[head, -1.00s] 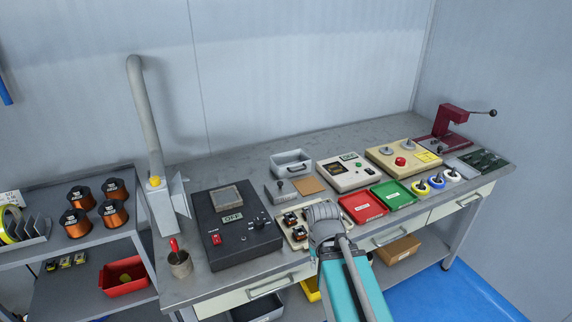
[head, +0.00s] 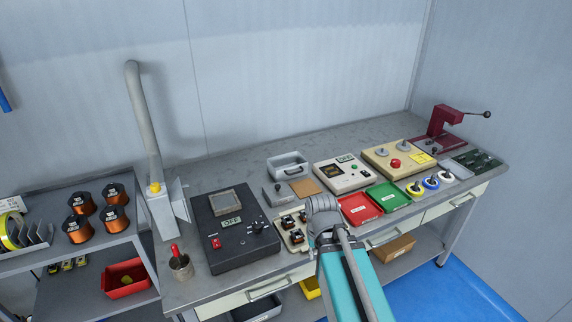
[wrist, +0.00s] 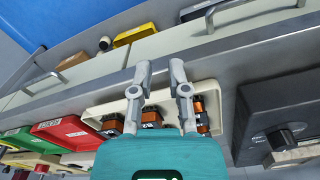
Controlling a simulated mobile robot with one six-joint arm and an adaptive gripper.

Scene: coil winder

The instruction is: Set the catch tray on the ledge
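A small grey tray with a handle (head: 288,165) sits at the back of the bench, behind a grey block with a knob; it looks like the catch tray. I cannot tell which surface is the ledge. My gripper is hidden behind the wrist in the head view, over the bench's front part. In the wrist view my gripper (wrist: 160,72) has its two fingers apart with nothing between the tips. It is above the beige holder (wrist: 105,112) with copper-wound coils, near the bench's front edge, and apart from the grey tray.
A black box with a display (head: 232,228) stands left of the holder. Red (head: 360,209) and green (head: 388,196) trays, instrument boxes and a dark red press (head: 442,130) stand right. A fume pipe (head: 143,120) rises at the left. The bench's back strip is mostly clear.

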